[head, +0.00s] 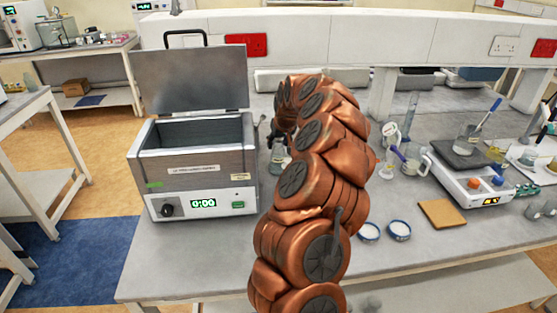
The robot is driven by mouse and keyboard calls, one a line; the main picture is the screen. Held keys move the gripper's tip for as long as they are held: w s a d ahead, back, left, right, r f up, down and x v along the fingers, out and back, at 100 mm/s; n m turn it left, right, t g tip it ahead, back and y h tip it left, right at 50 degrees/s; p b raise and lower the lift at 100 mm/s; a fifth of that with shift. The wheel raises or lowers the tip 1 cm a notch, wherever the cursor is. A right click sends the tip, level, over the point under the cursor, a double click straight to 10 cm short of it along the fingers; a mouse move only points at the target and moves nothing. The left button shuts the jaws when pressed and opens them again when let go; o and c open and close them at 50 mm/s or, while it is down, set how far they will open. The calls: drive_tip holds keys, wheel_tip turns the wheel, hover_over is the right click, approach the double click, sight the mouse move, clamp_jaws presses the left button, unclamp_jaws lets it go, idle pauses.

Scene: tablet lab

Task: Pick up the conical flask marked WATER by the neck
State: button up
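A glass vessel (279,161), perhaps a conical flask, stands on the grey bench just right of the water bath. Its right side is behind my copper-coloured arm, and I can read no WATER label on it. My gripper (276,131) is at the far end of the arm, small and dark, close above this vessel. The arm's own links hide most of it. I cannot tell whether its fingers are open or shut, or whether they touch the neck.
A water bath (196,172) with its lid raised stands close left. To the right are two small dishes (399,230), a brown square mat (442,214), a hotplate (470,182) with a beaker, and other glassware. The bench front is clear.

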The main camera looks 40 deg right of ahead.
clamp_jaws()
drive_tip(key=shift+r, duration=0.15)
idle(0.4)
